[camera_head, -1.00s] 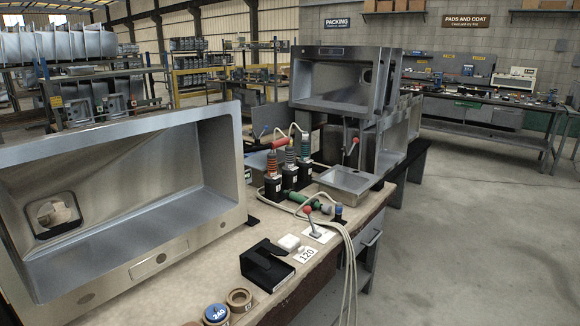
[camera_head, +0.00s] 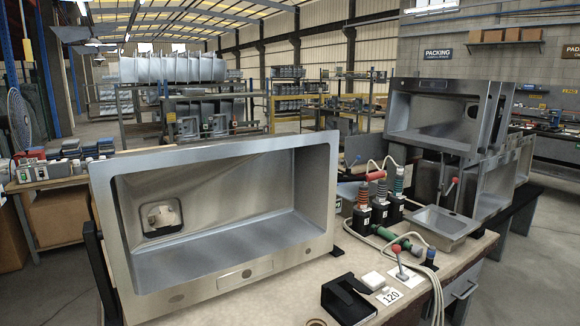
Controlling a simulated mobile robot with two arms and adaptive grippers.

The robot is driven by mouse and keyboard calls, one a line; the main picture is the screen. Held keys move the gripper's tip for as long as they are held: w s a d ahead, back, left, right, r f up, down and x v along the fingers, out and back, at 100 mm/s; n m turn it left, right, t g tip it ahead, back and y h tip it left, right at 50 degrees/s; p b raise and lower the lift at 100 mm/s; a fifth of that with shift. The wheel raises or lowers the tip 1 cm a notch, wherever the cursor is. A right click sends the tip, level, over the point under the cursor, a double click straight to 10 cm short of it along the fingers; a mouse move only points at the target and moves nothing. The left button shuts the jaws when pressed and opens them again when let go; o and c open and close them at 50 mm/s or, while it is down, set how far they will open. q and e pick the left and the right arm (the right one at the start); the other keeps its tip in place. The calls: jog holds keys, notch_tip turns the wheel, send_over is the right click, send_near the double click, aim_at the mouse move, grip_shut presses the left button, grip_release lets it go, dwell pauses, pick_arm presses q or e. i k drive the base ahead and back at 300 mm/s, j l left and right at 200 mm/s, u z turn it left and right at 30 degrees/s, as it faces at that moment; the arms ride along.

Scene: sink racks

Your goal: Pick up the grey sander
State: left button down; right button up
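Three upright tools with black bases and coloured, ribbed upper parts stand in a row on the bench behind the big sink's right end: the left one (camera_head: 362,216), the middle one (camera_head: 381,210) and the right one (camera_head: 397,203). I cannot tell which of these, if any, is the grey sander. A red handle-like piece (camera_head: 375,175) shows at their tops. A green cylindrical tool (camera_head: 385,233) lies in front of them. Neither of my grippers is in view.
A large steel sink (camera_head: 222,277) stands tilted on the bench (camera_head: 300,298). Stacked sinks (camera_head: 437,110) stand behind.

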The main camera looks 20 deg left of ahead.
aim_at(379, 202)
jog(key=i+l+u, duration=0.1)
jog(key=i+l, duration=0.35)
jog(key=i+l+u, duration=0.1)
jog(key=i+l, duration=0.3)
jog(key=l, duration=0.2)
